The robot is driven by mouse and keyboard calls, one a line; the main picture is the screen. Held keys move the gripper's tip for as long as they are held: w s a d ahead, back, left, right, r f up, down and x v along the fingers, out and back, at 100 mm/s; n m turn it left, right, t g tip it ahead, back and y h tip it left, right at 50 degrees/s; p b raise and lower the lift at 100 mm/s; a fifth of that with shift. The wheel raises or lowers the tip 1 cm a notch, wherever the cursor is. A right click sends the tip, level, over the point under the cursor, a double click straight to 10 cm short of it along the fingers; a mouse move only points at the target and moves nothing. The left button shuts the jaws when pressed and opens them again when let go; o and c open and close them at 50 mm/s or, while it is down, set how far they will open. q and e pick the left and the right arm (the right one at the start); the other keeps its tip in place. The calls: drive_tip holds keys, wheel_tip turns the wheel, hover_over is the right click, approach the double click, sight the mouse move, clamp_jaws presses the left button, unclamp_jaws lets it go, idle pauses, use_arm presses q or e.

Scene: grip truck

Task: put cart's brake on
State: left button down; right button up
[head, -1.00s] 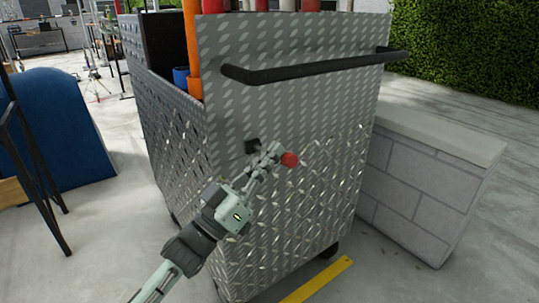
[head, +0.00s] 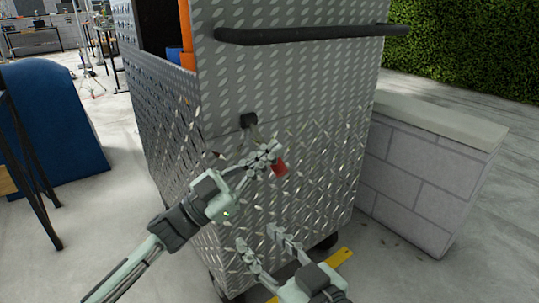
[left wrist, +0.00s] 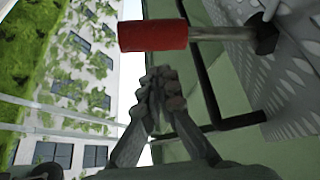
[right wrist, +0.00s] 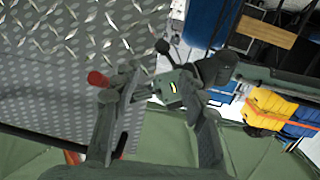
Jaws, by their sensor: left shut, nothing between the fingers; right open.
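The cart (head: 290,80) is a tall grey box of patterned metal plate. Its brake lever has a red grip (head: 279,167) on a thin rod from a black mount (head: 249,120), slanting down to the right. My left gripper (head: 268,157) is shut and empty beside the grip. In the left wrist view the red grip (left wrist: 152,37) lies just above the shut fingertips (left wrist: 160,84); I cannot tell whether they touch. My right gripper (head: 256,236) is open and empty, low in front of the cart. The right wrist view also shows the red grip (right wrist: 97,78).
A black push bar (head: 300,34) runs across the cart above the lever. A low block wall (head: 420,175) stands close on the right. A yellow strip (head: 340,258) lies on the floor below. A blue rounded object (head: 55,120) stands at left.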

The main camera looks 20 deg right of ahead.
use_arm(q)
drive_tip(key=shift+w+a+f+m+g+y+b, duration=0.1)
drive_tip(key=shift+w+f+m+g+y+b, duration=0.1)
drive_tip(key=shift+f+m+g+b, duration=0.7)
drive_tip(key=shift+w+a+f+m+g+y+b, duration=0.15)
drive_tip(key=shift+f+m+g+b, duration=0.35)
drive_tip(key=shift+m, duration=0.8)
use_arm(e)
wheel_tip(320, 180, up, 12)
drive_tip(key=s+a+t+y, duration=0.2)
drive_tip(key=s+t+y, duration=0.1)
drive_tip(key=t, duration=0.3)
drive_tip(key=shift+f, duration=0.25)
use_arm(q)
drive_tip(key=shift+d, duration=0.1)
use_arm(e)
drive_tip(key=shift+a, duration=0.1)
